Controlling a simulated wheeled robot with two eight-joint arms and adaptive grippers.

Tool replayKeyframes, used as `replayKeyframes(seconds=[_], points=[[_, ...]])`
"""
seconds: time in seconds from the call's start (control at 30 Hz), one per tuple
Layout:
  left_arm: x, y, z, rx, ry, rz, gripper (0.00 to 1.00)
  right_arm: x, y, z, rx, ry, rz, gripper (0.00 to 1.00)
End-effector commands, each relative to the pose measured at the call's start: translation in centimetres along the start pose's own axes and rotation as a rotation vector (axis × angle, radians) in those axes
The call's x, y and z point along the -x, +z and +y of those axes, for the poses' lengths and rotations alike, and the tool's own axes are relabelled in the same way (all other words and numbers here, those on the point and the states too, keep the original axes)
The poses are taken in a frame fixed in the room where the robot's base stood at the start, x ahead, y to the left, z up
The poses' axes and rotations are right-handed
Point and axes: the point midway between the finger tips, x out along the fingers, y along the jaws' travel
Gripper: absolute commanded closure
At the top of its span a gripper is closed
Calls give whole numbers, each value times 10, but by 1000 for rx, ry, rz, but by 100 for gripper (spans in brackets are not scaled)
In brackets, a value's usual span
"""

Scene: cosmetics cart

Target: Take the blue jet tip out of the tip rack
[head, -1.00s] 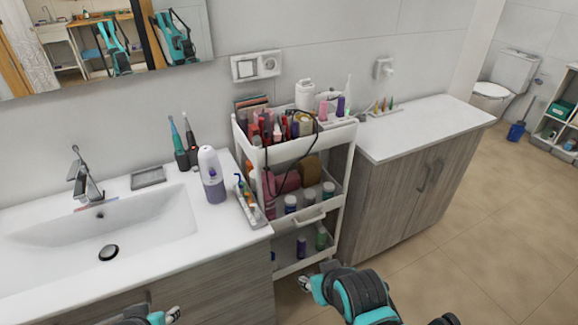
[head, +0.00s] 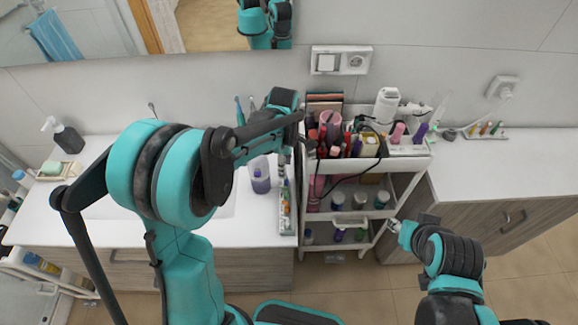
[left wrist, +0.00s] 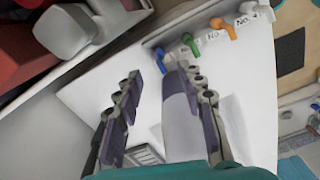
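The cart (head: 409,151), full of bottles, stands right of the left counter (head: 238,222). A white and lavender bottle (head: 260,180) stands near a narrow tray (head: 286,226). The right counter (head: 530,160) is mostly clear, with another row of small coloured things (head: 486,130).

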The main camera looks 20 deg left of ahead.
Motion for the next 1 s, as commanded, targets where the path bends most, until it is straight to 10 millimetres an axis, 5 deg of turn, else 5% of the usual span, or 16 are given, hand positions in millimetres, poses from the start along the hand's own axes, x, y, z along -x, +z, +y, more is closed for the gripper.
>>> replayKeyframes(seconds=[0.53, 0.87, 1.0], points=[[-72, 5, 2, 17, -5, 0, 61, -16, 12, 0, 0, 0, 0, 60], [-78, 5, 2, 16, -5, 0, 61, -16, 12, 0, 0, 0, 0, 60], [-78, 5, 2, 16, -5, 0, 92, -16, 12, 0, 0, 0, 0, 60]])
